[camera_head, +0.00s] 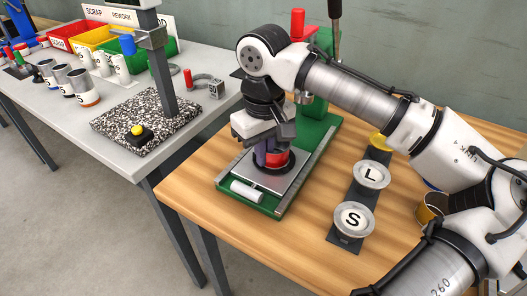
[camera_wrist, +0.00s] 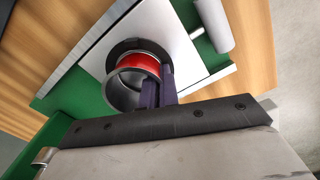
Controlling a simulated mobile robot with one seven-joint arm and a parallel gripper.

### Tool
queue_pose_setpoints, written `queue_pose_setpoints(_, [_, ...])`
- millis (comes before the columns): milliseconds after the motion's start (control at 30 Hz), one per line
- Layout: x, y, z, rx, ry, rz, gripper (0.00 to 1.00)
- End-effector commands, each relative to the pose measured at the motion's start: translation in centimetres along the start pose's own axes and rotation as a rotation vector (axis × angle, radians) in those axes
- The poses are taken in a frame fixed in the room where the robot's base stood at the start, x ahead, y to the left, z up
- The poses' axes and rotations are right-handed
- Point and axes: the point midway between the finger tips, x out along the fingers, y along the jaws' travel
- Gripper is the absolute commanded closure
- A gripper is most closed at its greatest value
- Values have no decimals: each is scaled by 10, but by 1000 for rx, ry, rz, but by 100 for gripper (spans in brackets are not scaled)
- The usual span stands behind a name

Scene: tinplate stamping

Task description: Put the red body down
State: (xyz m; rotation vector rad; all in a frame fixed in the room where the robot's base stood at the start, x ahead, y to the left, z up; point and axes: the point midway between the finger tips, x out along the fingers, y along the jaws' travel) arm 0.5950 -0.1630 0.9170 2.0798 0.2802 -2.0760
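The red body (camera_head: 277,158) is a short open cylinder, red outside with a grey metal inside. It stands at a black ring (camera_head: 288,170) on the light plate of the green press; I cannot tell whether it rests on the plate. In the wrist view the red body (camera_wrist: 146,64) shows its open mouth, and the black ring (camera_wrist: 119,47) shows behind it. My gripper (camera_head: 262,153) points down with dark purple fingers. In the wrist view my gripper (camera_wrist: 159,88) has its fingers close together on the red body's near wall, one inside and one outside.
A white roller (camera_head: 247,191) lies at the press's front. Right of the press stand round dies marked L (camera_head: 371,175) and S (camera_head: 352,219). The left table holds a speckled stone base (camera_head: 112,122) with a post, several cans, and coloured bins.

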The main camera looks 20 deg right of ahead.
Motion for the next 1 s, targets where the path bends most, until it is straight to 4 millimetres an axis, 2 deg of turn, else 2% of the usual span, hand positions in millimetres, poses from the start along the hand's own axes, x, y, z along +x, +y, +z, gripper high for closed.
queue_pose_setpoints(67, [3,0,0,-1,0,-1,100])
queue_pose_setpoints(100, [2,0,0,-1,0,1,92])
queue_pose_setpoints(233, [2,0,0,-1,0,0,76])
queue_pose_setpoints(600, [-2,0,0,0,-1,1,76])
queue_pose_setpoints(767, [-27,0,-1,-1,2,0,76])
queue_pose_setpoints(1000, [-80,-1,-1,-3,2,-1,76])
